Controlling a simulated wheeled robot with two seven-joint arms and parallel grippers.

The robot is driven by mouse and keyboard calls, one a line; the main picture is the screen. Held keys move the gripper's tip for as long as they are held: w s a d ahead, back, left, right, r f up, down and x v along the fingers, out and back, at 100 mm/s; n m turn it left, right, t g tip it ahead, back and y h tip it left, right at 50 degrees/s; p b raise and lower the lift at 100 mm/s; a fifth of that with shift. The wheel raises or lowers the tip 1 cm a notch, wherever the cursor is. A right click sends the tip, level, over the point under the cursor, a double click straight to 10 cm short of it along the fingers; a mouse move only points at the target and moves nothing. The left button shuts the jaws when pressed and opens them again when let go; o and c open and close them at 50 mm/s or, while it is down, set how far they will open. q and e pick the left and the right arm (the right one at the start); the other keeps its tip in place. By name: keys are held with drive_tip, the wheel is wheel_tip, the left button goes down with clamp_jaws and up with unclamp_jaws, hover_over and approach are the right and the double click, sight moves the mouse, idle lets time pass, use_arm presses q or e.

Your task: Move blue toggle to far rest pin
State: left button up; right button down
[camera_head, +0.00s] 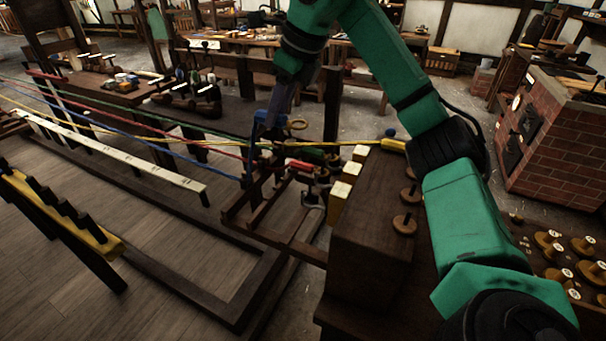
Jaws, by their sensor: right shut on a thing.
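My right gripper (276,116) hangs down from my green arm, above the dark wooden frame in the middle. It is shut on the blue toggle (261,127), which is partly hidden by the fingers. The blue rope (205,164) runs in from the left to a spot just below the toggle. A red toggle (299,164), a green toggle (307,154) and a yellow toggle (392,145) lie to the right of the gripper. I cannot tell which post is the far rest pin. My left gripper is out of view.
Colored ropes stretch left past a pale slotted bar (120,157). A yellow rail (60,215) with several dark pegs stands at left. A dark block (372,235) with round wooden knobs (404,224) stands right of the frame. A brick stove (545,130) is at far right.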

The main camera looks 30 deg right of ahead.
drive_tip(key=shift+r, duration=0.15)
drive_tip(key=w+d+f+t+h+p, duration=0.1)
drive_tip(key=d+f+p, duration=0.1)
drive_tip(key=f, duration=1.7)
drive_tip(key=shift+d+n+h, duration=0.3)
drive_tip(key=shift+d, duration=0.4)
drive_tip(key=shift+f, duration=0.3)
drive_tip(key=c, duration=0.5)
unclamp_jaws()
drive_tip(key=shift+c, duration=0.2)
